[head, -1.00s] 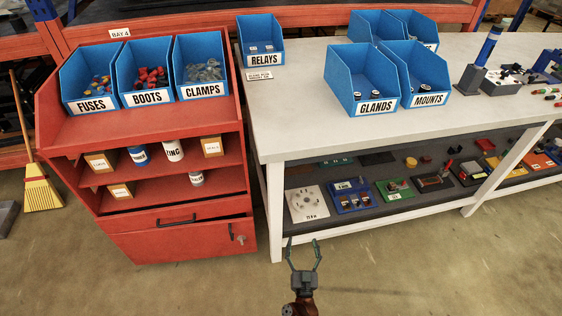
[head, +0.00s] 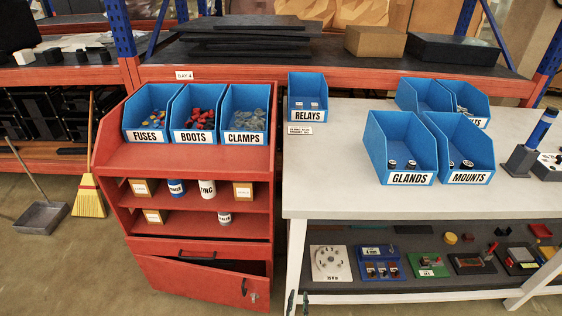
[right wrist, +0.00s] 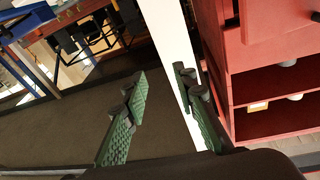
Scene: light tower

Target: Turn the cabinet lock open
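The red cabinet (head: 118,225) stands at the left in the head view. Its lower door (head: 185,285) has a sloping top edge with a dark gap above it and looks ajar. The lock (head: 253,297), with a small silvery part, is near the door's right edge beside a dark upright handle (head: 244,286); its turn cannot be read. My right gripper (head: 298,301) shows only its green fingertips at the bottom edge, right of the lock and apart from it. In the right wrist view its fingers (right wrist: 163,95) are spread and empty. My left gripper is not in view.
The white workbench (head: 340,206) stands right of the cabinet, with its leg (head: 297,255) close to my right gripper. Blue bins (head: 400,150) stand on it. A broom (head: 88,195) and dustpan (head: 42,217) are at the left. Floor is clear before the cabinet.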

